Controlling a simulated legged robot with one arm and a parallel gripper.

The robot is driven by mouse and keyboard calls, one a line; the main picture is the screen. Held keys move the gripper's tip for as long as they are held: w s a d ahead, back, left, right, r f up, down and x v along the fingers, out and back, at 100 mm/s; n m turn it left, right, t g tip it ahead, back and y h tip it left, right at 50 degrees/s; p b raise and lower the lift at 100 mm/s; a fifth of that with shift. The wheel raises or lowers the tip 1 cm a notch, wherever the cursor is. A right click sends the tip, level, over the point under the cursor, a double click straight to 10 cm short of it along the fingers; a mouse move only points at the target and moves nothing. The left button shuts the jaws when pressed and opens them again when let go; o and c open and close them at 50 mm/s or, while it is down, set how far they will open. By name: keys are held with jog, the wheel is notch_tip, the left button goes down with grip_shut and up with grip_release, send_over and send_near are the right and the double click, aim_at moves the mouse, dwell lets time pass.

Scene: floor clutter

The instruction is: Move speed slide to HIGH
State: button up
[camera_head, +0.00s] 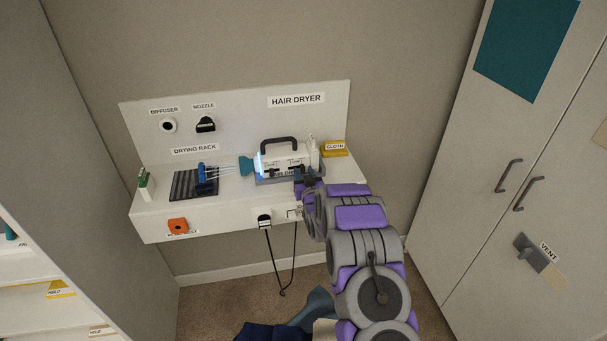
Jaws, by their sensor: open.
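The white hair dryer (287,156) with a dark top handle sits in a grey cradle on the shelf, under the HAIR DRYER sign. Its teal nozzle (246,166) points left, and a blue glow shows where nozzle and body meet. Small dark controls (271,167) with tiny lettering are on its front face. I cannot read the lettering or tell the speed slide's position. My gripper (304,176) is open at the right part of the dryer's front. It hides part of that side, and I cannot tell whether it touches the dryer.
Pale streaks run from the nozzle to a blue item (206,176) on the dark drying rack (184,185). A yellow cloth (335,150) lies at the shelf's right. A black plug (264,221) and cord hang in front. Cabinet doors (500,140) stand right.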

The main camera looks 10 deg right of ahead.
jog(key=s+p, duration=0.2)
jog(key=s, duration=1.5)
jog(key=shift+p, duration=0.4)
jog(key=s+a+r+g, duration=0.1)
jog(key=s+r+g, duration=0.5)
jog(key=s, duration=1)
jog(key=s+a+r+g, duration=0.2)
jog(key=s+r+g, duration=0.4)
jog(key=s, duration=1)
jog(key=s+a+r+g, duration=0.1)
jog(key=s+r+g, duration=0.5)
jog(key=s, duration=1)
jog(key=shift+a+r+g, duration=0.25)
jog(key=shift+a+g, duration=0.05)
jog(key=shift+g, duration=0.6)
